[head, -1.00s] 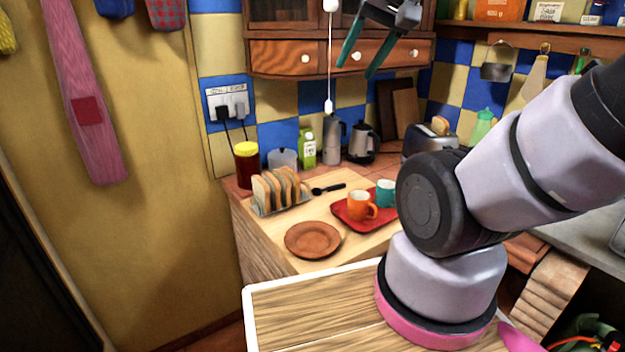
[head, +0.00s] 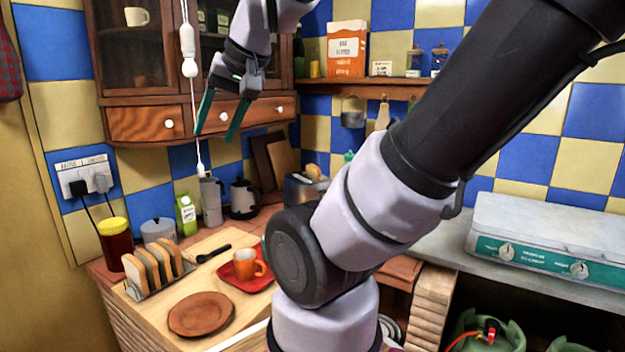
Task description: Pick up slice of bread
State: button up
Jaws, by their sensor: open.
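Several slices of bread (head: 156,265) stand upright in a rack on the wooden counter board at the lower left. My gripper (head: 217,125) hangs above and behind them in the picture, in front of the wall cabinet drawers. Its two teal fingers point down, spread apart with nothing between them. It is well clear of the bread. Another piece of bread (head: 314,171) shows at the top of the toaster (head: 303,190), partly hidden by my arm.
A brown plate (head: 201,314) lies in front of the bread rack. A red tray (head: 246,284) with an orange mug (head: 249,264) is to its right. A jar with a yellow lid (head: 115,242) stands behind left. A white pull cord (head: 188,60) hangs near my gripper.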

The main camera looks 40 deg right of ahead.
aim_at(315, 173)
jog(key=k+u, duration=0.1)
jog(key=i, duration=0.1)
jog(key=l+u, duration=0.25)
jog(key=l, duration=0.25)
jog(key=k+l+u, duration=0.25)
jog(key=l, duration=0.2)
jog(key=z, duration=0.4)
jog(key=j+z, duration=0.1)
jog(key=z, duration=0.25)
jog(key=j+z, duration=0.1)
jog(key=z, duration=0.65)
jog(key=i+j, duration=0.05)
